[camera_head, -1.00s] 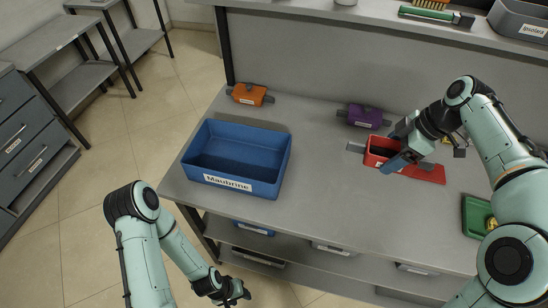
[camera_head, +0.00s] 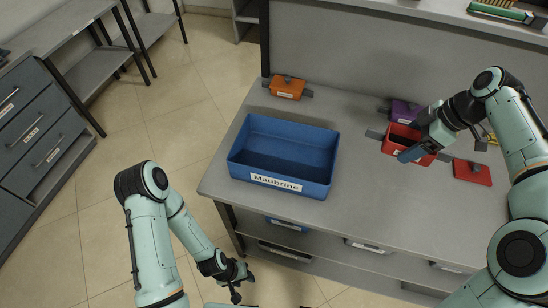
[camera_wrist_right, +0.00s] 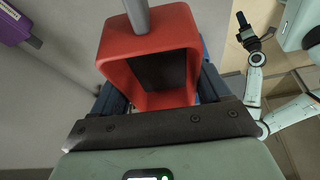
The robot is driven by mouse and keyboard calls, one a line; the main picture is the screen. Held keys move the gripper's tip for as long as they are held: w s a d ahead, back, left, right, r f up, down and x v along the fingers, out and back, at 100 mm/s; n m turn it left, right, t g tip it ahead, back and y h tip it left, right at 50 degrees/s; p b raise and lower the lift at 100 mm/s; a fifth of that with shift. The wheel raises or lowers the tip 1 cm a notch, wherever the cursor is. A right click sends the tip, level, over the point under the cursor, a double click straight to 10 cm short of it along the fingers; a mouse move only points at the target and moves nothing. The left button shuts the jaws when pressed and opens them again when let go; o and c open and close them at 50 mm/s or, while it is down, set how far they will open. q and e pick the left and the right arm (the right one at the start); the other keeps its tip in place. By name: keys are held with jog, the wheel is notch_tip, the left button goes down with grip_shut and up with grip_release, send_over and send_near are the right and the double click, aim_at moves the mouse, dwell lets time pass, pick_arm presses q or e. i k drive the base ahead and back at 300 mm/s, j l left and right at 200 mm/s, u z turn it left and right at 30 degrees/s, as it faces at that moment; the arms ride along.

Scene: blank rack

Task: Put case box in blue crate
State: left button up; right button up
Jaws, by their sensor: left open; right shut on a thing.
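A red open-topped box (camera_head: 396,148), which I take as the case box, is at the back right of the table. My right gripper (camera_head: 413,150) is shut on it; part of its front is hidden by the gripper. In the right wrist view the box (camera_wrist_right: 118,75) sits between the fingers, with a dark interior and a grey bar at its top. I cannot tell how far it is above the table. The blue crate (camera_head: 292,191), labelled Maubrine, stands at the table's left, empty and upright. My left gripper (camera_head: 238,281) is open and empty, low in front of the table.
An orange box (camera_head: 287,87) stands behind the crate, and a purple box (camera_head: 404,111) is behind the red box. A flat red piece (camera_head: 472,172) lies right of the gripper. The tabletop (camera_head: 362,185) between crate and red box is clear. A shelf (camera_head: 440,18) overhangs the back.

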aim_at(286, 159)
jog(key=i+j, duration=0.1)
jog(key=j, duration=0.6)
jog(key=i+j+z, duration=0.1)
jog(key=j, duration=0.55)
jog(key=i+j+z, duration=0.1)
jog(key=j, duration=0.6)
